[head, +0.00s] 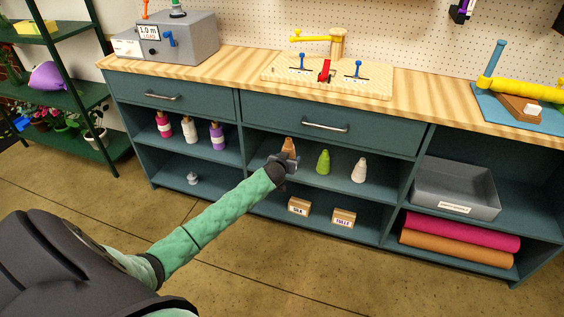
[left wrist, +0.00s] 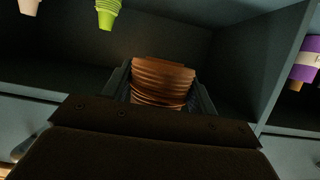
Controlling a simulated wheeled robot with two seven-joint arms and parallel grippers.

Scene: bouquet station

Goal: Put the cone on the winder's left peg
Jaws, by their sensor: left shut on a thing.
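My left gripper (head: 283,161) reaches into the middle upper shelf of the cabinet and is shut on a brown cone (head: 289,146). In the left wrist view the ribbed brown cone (left wrist: 163,82) sits between the two fingers. I cannot tell whether its base still touches the shelf. The grey machine (head: 190,40) on the counter's left end, labelled 1.0 m, appears to be the winder. An orange upright (head: 145,10) and a green-based upright (head: 178,10) stand on its top, both cut by the picture's edge. My right gripper is out of view.
A green cone (head: 323,162) and a white cone (head: 359,170) stand right of the brown one. The counter edge and drawer (head: 320,125) overhang the shelf. A wooden board (head: 375,84) with levers lies mid-counter.

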